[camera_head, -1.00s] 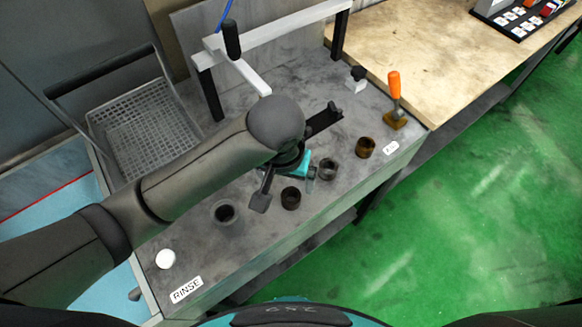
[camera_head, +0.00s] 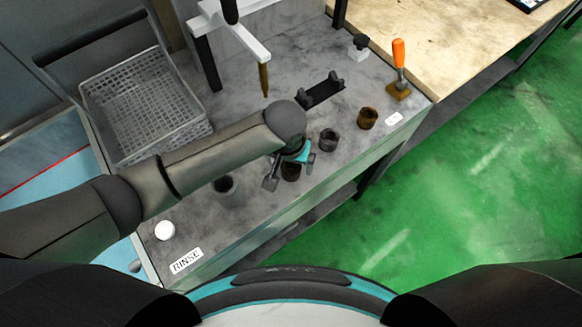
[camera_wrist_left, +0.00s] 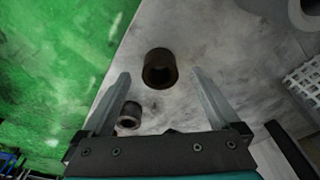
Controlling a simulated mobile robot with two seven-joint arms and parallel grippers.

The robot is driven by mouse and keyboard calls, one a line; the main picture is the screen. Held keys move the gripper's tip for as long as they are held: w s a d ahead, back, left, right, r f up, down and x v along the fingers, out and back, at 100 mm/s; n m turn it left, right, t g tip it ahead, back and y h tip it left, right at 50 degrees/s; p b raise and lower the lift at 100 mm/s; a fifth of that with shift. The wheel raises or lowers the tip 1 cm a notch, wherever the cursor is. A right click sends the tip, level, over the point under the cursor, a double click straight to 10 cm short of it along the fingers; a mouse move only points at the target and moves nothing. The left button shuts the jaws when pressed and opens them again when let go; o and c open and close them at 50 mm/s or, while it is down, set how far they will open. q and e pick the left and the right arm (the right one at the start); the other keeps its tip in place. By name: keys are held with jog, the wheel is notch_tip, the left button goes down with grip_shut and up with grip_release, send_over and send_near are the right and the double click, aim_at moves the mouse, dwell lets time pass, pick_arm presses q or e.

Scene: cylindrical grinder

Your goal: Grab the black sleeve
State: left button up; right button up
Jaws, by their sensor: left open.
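The black sleeve (camera_head: 291,173), a short dark open ring, stands on the grey bench. In the head view it is partly hidden by my left gripper (camera_head: 290,170). In the left wrist view the black sleeve (camera_wrist_left: 160,68) shows between the two fingertips of my left gripper (camera_wrist_left: 161,73), with a gap on each side. The left gripper is open and empty, over the sleeve. How high the fingertips are above the bench is hard to tell. My right gripper is not in view.
A grey sleeve (camera_head: 329,140) and a brown sleeve (camera_head: 367,118) stand to the right. A grey cup (camera_head: 224,187) is to the left. Behind are a black cradle (camera_head: 321,92), a wire basket (camera_head: 148,105) and a white frame (camera_head: 238,38). An orange-handled tool (camera_head: 399,68) stands at right.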

aim_at(292, 171)
pick_arm(q)
jog(key=shift+w+d+f+b, duration=0.15)
jog(key=shift+w+f, duration=0.1)
jog(key=shift+f, duration=0.6)
jog(key=shift+w+f+b, duration=0.15)
jog(key=shift+w+f, duration=0.05)
jog(key=shift+f, duration=0.65)
grip_shut()
